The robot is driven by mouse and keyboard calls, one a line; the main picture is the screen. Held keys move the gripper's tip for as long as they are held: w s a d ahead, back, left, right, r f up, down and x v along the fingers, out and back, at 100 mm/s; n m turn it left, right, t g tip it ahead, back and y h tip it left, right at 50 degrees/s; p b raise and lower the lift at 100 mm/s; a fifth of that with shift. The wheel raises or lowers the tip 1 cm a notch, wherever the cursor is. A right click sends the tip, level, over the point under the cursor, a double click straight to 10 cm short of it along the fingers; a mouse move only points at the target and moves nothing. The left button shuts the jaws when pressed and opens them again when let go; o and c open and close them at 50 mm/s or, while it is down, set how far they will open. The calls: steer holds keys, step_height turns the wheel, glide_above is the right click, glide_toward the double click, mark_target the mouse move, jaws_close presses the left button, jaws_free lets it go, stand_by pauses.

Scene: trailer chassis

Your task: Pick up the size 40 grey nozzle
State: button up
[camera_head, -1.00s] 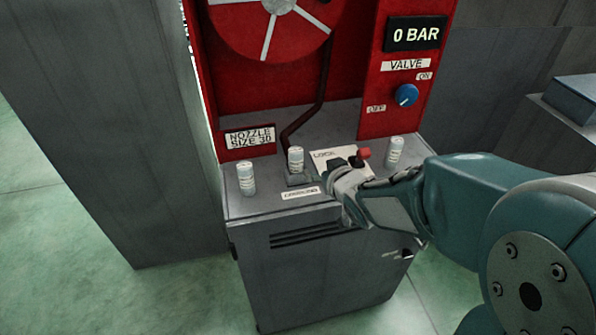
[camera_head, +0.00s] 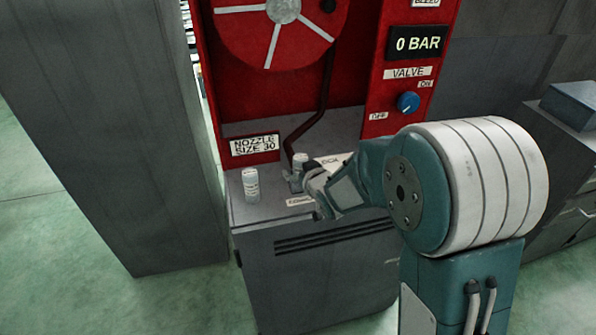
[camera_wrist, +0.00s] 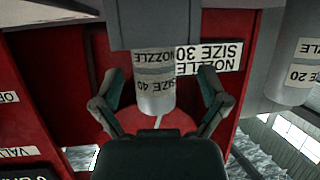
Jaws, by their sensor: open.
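The size 40 grey nozzle (camera_wrist: 154,82) is a pale cylinder whose label appears upside down in the wrist view. It stands at the middle of the grey cabinet top and also shows in the head view (camera_head: 300,160), partly covered by my gripper. My gripper (camera_head: 304,181) is at this nozzle, coming from the right. In the wrist view, the open fingers of my gripper (camera_wrist: 160,80) lie on either side of the nozzle, with visible gaps. Whether the fingertips overlap the nozzle in depth is hard to tell.
A size 20 nozzle (camera_wrist: 298,60) stands beside it, at left in the head view (camera_head: 251,185). Behind are a "NOZZLE SIZE 30" sign (camera_head: 254,145), a dark red pipe (camera_head: 318,117) and the red panel with a blue valve knob (camera_head: 408,102). A grey cabinet (camera_head: 115,130) rises at left.

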steer(key=shift+w+a+f, duration=0.1)
steer(key=shift+w+f, duration=0.05)
steer(key=shift+w, duration=0.5)
jaws_close()
